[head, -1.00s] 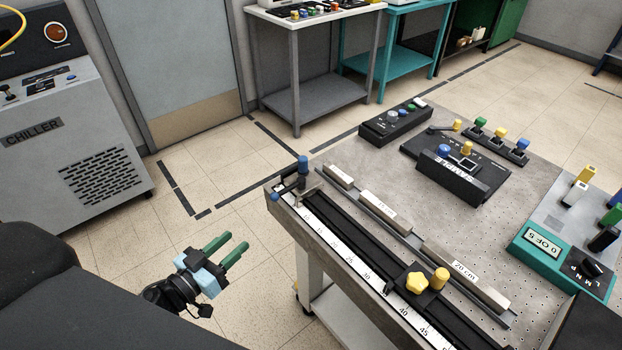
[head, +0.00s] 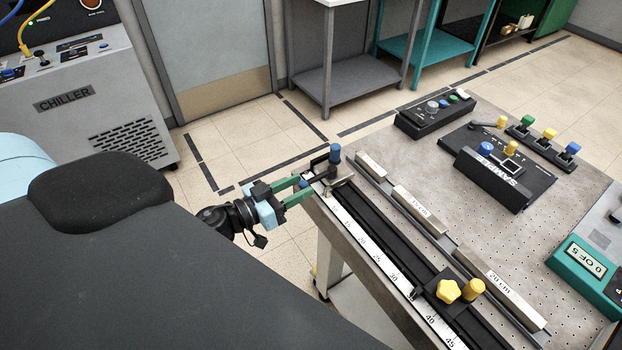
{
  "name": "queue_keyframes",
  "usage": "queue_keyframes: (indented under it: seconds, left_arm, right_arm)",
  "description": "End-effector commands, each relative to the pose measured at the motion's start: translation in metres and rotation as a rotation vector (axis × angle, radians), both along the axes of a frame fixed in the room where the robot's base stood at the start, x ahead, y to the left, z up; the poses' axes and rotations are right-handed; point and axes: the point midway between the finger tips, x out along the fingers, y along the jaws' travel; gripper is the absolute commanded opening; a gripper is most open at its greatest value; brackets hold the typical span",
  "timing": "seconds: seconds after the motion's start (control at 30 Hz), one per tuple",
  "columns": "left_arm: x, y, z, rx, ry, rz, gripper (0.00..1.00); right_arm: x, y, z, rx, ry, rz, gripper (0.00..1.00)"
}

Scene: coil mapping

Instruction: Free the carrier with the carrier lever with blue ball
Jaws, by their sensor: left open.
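A carrier (head: 334,183) sits at the far left end of the black rail, with an upright blue-topped post (head: 335,154). A short dark lever reaches left from it. A small blue spot, apparently the lever's blue ball (head: 303,184), shows at its end between the fingers of my left gripper (head: 307,184). The green fingers are open, one on each side of it; I cannot tell whether they touch it. A second carrier with a yellow star knob (head: 447,290) and a yellow post (head: 473,289) stands farther along the rail. My right gripper is not in view.
A white scale (head: 372,251) runs along the rail's left side. Labelled bars (head: 418,208) lie to its right. A black sample unit (head: 492,178) and a teal counter box (head: 584,268) stand on the perforated table. Floor lies open left of the table.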

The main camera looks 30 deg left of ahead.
Motion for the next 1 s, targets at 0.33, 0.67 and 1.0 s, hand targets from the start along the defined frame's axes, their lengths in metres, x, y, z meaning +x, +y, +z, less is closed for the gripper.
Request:
queue_keyframes:
  seconds: [0.33, 0.67, 1.0]
  left_arm:
    - [0.036, -0.015, 0.0, -0.001, 0.0, 0.001, 0.41]
    - [0.04, -0.017, 0.0, 0.0, 0.0, 0.0, 0.41]
    - [0.04, -0.017, 0.0, 0.0, 0.0, 0.0, 0.01]
  right_arm:
    - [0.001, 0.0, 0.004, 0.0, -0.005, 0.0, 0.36]
    - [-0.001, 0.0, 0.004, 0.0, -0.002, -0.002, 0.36]
    - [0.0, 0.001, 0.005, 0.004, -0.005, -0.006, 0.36]
